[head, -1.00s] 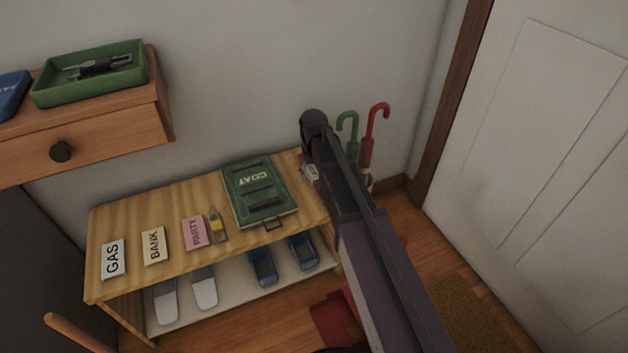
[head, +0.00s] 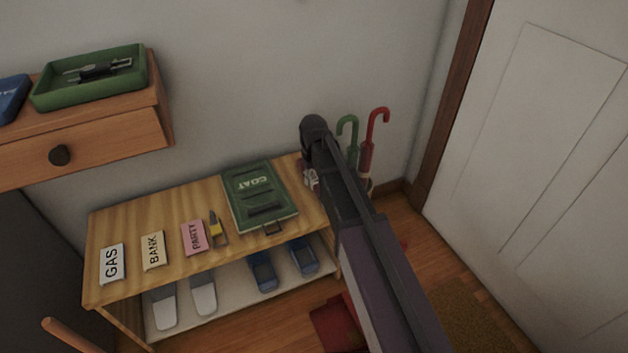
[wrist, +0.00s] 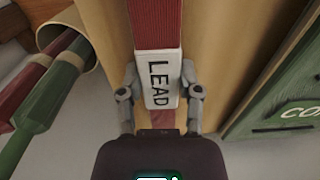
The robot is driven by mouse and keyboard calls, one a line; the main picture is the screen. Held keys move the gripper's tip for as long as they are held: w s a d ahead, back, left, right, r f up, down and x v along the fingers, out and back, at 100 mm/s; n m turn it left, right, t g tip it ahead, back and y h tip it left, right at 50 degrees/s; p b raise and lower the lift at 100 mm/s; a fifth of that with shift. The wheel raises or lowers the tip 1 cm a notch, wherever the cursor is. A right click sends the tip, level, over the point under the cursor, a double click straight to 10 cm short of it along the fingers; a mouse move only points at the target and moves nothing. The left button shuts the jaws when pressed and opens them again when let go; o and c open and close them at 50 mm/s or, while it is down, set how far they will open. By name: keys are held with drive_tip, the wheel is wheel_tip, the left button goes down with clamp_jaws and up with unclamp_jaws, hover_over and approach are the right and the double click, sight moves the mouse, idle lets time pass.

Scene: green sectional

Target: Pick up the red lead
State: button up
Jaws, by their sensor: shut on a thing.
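The red lead (wrist: 158,28) is a flat red strap with a white tag (wrist: 160,80) reading LEAD, in the wrist view. It runs over the pale wood at the shelf's end, and more red strap shows just below the tag. My gripper (wrist: 159,88) has one finger on each side of the tag and is shut on it. In the head view my gripper (head: 312,180) is at the right end of the wooden shelf, with my arm hiding much of that area and most of the lead.
Shoes stand on the lower shelf. Green (head: 347,125) and red (head: 376,125) umbrellas stand close behind my gripper. A door (head: 560,150) is at right.

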idle(0.4)
wheel_tip(320, 180, up, 10)
drive_tip(key=p, duration=1)
drive_tip(key=shift+r, duration=0.15)
idle(1.3)
wheel_tip(320, 180, up, 50)
drive_tip(key=r+p, duration=0.1)
drive_tip(key=p, duration=5)
hover_over(313, 177)
drive_tip(key=shift+f, duration=0.25)
